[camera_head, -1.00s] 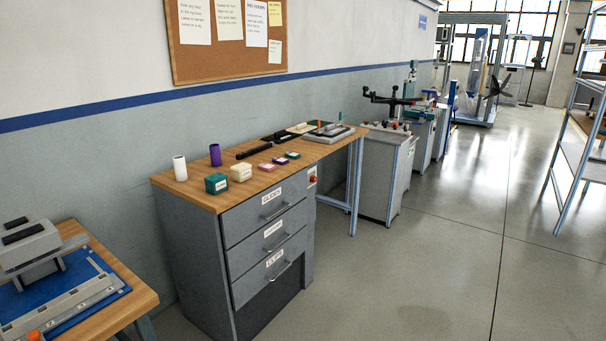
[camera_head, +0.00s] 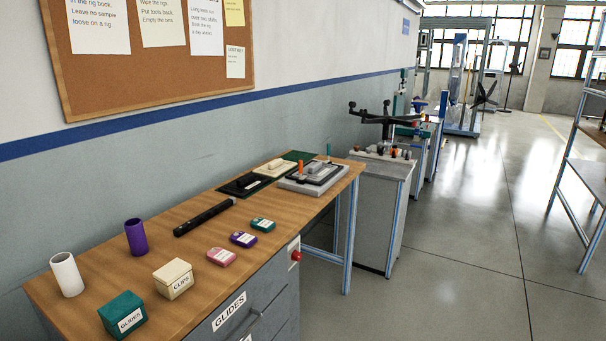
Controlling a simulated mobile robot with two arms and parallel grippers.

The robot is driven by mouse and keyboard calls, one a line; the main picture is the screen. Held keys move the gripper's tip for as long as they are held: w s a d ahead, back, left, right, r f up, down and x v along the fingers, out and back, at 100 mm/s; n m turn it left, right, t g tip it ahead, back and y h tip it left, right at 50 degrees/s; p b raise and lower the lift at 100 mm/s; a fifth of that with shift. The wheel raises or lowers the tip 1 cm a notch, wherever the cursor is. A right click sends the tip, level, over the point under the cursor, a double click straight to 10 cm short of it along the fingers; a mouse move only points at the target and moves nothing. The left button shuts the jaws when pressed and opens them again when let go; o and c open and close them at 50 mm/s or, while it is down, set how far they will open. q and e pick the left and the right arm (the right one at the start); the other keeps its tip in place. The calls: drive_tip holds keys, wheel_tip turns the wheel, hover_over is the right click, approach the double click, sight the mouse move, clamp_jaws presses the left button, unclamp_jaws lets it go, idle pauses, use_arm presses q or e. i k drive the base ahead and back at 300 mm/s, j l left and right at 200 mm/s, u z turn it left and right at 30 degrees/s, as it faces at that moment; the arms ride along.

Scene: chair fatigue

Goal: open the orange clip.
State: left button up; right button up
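No orange clip can be made out for certain. A small upright orange piece (camera_head: 301,168) stands on a grey fixture (camera_head: 300,187) at the far end of the wooden bench; it is too small to tell whether it is a clip, or open or shut. Small orange parts (camera_head: 380,150) also show on the grey cabinet (camera_head: 372,210) beyond the bench. A cream box labelled CLIPS (camera_head: 173,279) sits on the near part of the bench, and its contents are hidden. Neither of my grippers is in view.
The wooden bench (camera_head: 185,240) runs along the left wall. It carries a green GLIDES box (camera_head: 122,314), white (camera_head: 67,274) and purple (camera_head: 136,237) cylinders, a black bar (camera_head: 204,217) and several small labelled boxes (camera_head: 221,257). The grey floor (camera_head: 450,280) to the right is open.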

sight(300, 162)
drive_tip(key=i+l+z, duration=0.1)
drive_tip(key=i+l, duration=1.05)
drive_tip(key=i+l+z, duration=0.15)
drive_tip(key=i+l, duration=0.4)
drive_tip(key=i, duration=0.15)
